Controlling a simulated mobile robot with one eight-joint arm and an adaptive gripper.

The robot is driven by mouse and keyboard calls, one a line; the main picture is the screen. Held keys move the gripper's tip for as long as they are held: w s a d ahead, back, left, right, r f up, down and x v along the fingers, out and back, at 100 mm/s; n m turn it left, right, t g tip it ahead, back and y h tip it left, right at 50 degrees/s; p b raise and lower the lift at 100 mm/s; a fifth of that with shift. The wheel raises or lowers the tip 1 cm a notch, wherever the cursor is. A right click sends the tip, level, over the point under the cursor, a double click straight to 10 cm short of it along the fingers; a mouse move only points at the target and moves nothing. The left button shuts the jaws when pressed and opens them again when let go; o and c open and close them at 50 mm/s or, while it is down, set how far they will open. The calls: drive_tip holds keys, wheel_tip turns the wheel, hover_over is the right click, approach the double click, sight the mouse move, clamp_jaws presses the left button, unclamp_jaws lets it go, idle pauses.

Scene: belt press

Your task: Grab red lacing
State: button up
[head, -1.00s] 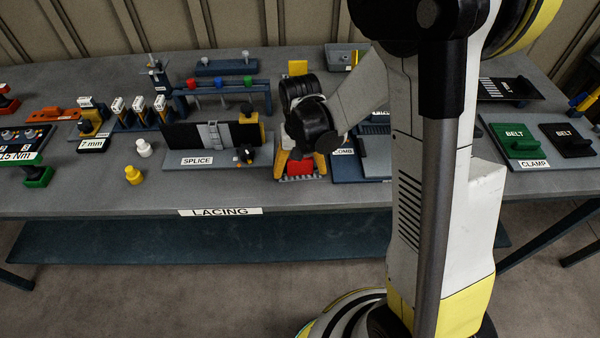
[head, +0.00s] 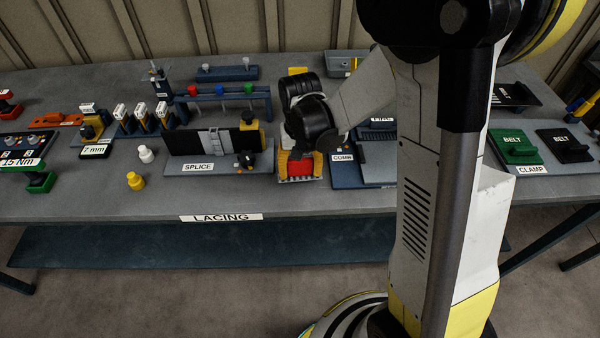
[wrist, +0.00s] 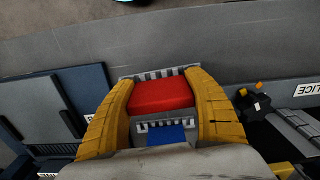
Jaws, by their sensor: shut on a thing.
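The red lacing (wrist: 161,94) is a red block with a grey toothed strip along its edge. In the wrist view it sits between the two yellow fingers of my gripper (wrist: 162,98), which are shut on its sides. A blue piece (wrist: 165,135) with a similar toothed strip lies just behind the red one. I cannot tell whether the red lacing is lifted.
The splice stand (head: 215,165) is close on the left, with a black knob. The blue comb board (head: 347,176) is close on the right. Small white and yellow pieces (head: 135,181) stand farther left. The table front near the LACING label (head: 221,217) is clear.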

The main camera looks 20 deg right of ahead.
wheel_tip(320, 180, up, 2)
drive_tip(key=shift+r+p, duration=0.25)
drive_tip(key=shift+p, duration=0.15)
drive_tip(key=s+d+r+p, duration=0.3)
drive_tip(key=s+d+r, duration=0.2)
drive_tip(key=d, duration=0.5)
drive_tip(key=shift+s+r, duration=0.4)
drive_tip(key=shift+r, duration=0.2)
drive_tip(key=shift+d, duration=0.15)
